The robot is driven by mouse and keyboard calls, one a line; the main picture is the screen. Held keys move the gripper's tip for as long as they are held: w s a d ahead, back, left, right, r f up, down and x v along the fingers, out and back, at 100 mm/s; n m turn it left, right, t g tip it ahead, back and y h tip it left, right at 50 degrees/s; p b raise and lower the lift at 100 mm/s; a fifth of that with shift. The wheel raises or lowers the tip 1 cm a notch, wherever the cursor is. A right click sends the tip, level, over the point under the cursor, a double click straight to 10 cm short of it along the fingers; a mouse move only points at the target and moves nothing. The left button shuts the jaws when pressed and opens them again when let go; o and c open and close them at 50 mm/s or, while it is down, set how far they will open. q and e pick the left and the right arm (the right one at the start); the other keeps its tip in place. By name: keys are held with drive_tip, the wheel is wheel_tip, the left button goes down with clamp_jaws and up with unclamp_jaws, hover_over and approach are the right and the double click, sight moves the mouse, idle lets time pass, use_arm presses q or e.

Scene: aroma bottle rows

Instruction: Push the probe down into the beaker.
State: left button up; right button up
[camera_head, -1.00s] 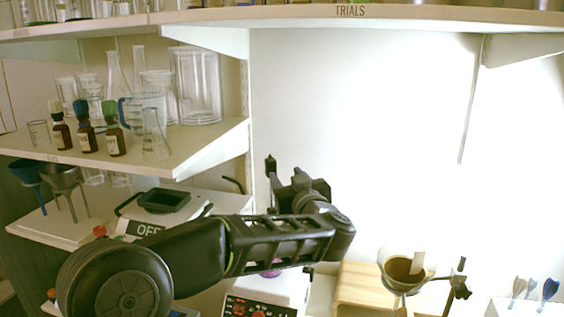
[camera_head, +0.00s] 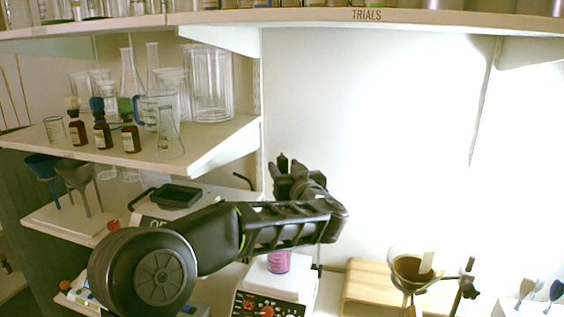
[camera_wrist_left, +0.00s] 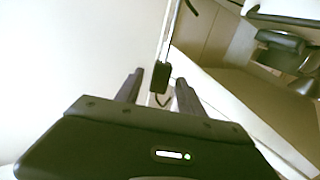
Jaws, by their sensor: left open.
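A small beaker with pink liquid (camera_head: 278,262) stands on a white hotplate (camera_head: 292,282) with a red display, below my left forearm in the head view. My left gripper (camera_head: 288,163) is raised above and behind the beaker, its fingers pointing up in the picture. In the left wrist view the gripper (camera_wrist_left: 160,84) is open, with a small black block on a thin metal rod (camera_wrist_left: 161,76) between or just beyond its fingertips. This may be the probe or its holder; I cannot tell whether it touches a finger. The probe's tip is hidden. My right gripper is out of view.
A shelf of glassware and brown bottles (camera_head: 102,133) is at left. Below it are a balance (camera_head: 172,197) and funnels on a stand (camera_head: 78,178). A wooden block (camera_head: 370,285) and a filter funnel (camera_head: 412,268) stand at right. The wall behind is bare.

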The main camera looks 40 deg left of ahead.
use_arm(q)
drive_tip(key=shift+x, duration=1.4)
clamp_jaws()
idle(0.4)
